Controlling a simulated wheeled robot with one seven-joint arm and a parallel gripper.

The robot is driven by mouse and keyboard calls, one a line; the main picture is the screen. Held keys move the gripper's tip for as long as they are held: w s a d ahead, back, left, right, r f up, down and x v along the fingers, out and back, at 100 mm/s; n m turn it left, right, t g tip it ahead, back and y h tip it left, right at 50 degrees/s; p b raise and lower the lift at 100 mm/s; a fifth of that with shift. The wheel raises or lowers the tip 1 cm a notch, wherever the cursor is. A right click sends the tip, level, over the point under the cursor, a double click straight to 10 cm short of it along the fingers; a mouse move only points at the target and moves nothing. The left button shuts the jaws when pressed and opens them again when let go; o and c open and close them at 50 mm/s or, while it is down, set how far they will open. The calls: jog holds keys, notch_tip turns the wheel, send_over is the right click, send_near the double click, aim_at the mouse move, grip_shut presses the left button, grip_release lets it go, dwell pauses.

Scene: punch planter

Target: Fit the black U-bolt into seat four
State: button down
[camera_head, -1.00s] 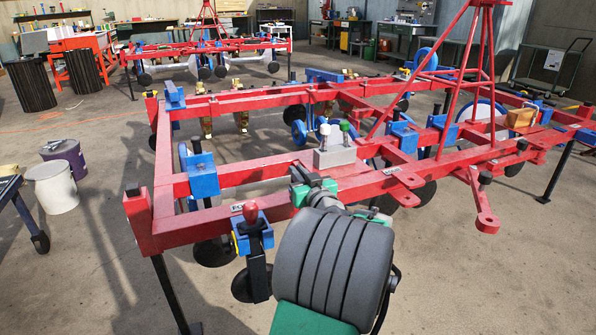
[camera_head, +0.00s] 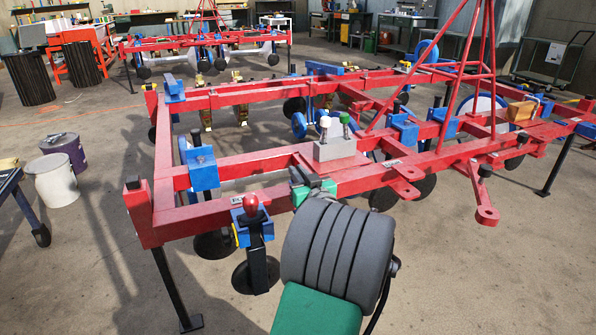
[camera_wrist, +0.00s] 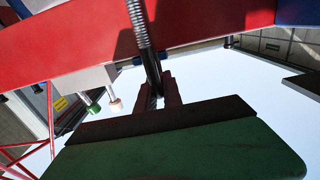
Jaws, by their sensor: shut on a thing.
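My gripper (camera_head: 302,178) is at the front red beam of the planter frame, left of a grey block, in the head view. In the wrist view its two fingers (camera_wrist: 160,92) are shut on the black U-bolt (camera_wrist: 151,62), a dark rod with a silver threaded leg. The threaded leg lies across the view of the red beam (camera_wrist: 80,50); I cannot tell whether it touches the beam. The U-bolt is too small to make out in the head view. Small label plates (camera_head: 237,200) sit on the beam, but their numbers are unreadable, so I cannot tell which seat is four.
A grey block (camera_head: 334,149) with a white and a green knob stands on the beam just right of my gripper. A blue bracket with a red knob (camera_head: 251,204) hangs left of it. Red braces (camera_head: 405,70) rise at the right.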

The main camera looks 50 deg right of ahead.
jog(key=shift+f, duration=1.4)
jog(key=c, duration=1.5)
grip_release()
jog(key=shift+f, duration=0.15)
jog(key=shift+o, duration=0.5)
jog(key=shift+s+f, duration=0.1)
jog(key=p+v, duration=0.1)
jog(key=v, duration=0.6)
jog(key=shift+s+a+p, duration=0.15)
jog(key=shift+s+p, duration=0.15)
jog(key=shift+s, duration=0.05)
